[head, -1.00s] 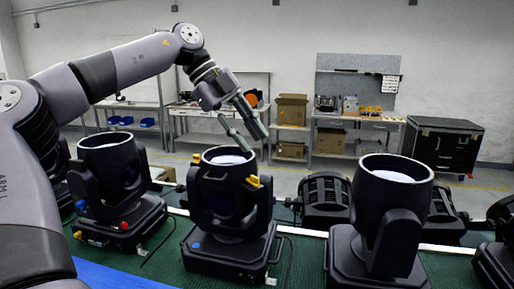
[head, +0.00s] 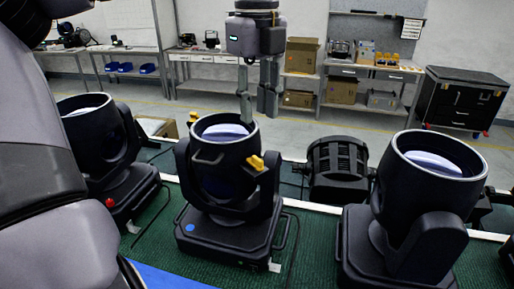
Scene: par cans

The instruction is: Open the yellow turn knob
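The yellow turn knob (head: 256,162) sits on the right side of the middle black stage light (head: 215,166), just below its rim. A second yellow knob (head: 193,118) shows behind the light's left rim. My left gripper (head: 257,112) hangs from above, pointing down, over the far right rim of the middle light. Its two fingers are apart with nothing between them. The fingers are above and behind the yellow knob in the picture, and I see no contact with it. My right gripper is not in view.
More black lights stand to the left (head: 92,140) and right (head: 422,190) on the green mat (head: 160,218). Another dark light (head: 338,168) lies behind. A cable runs beside the middle base. Shelves and a black cabinet (head: 455,100) stand far back.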

